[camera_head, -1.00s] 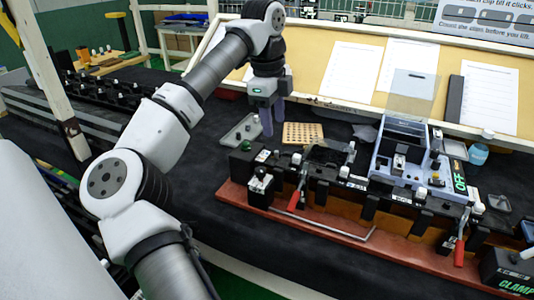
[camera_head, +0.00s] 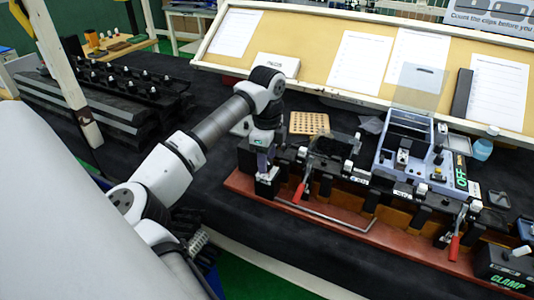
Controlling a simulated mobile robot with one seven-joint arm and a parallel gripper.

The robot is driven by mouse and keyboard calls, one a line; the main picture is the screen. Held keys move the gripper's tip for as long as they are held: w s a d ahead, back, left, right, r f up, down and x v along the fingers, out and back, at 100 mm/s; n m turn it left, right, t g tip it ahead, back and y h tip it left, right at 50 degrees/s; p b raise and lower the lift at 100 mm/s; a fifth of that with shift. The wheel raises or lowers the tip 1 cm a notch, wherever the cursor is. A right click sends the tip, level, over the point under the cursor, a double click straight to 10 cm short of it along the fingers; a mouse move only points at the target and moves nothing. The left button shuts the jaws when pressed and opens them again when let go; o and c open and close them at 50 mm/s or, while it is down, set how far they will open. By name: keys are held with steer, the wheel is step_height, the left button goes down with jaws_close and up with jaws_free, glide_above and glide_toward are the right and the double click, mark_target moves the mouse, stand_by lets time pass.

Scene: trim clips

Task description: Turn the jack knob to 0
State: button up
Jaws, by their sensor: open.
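My gripper (camera_head: 264,166) points down at the left end of the long fixture and is open. Its fingers are just above or around the pale knob (camera_head: 267,177) on a small black box (camera_head: 266,189). I cannot tell whether they touch it. This may be the jack knob; no label or 0 mark can be read, and the gripper hides part of it. Another knob (camera_head: 519,247) stands on the black box marked CLAMP (camera_head: 506,269) at the right.
Red-handled levers (camera_head: 298,192) and (camera_head: 454,247) and a bent metal bar (camera_head: 325,217) stand along the front of the red base (camera_head: 240,184). A blue-grey housing marked OFF (camera_head: 407,150) rises at the right. A board with papers (camera_head: 310,50) lies behind.

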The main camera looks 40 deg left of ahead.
steer(key=shift+f, duration=0.25)
steer(key=c, duration=1)
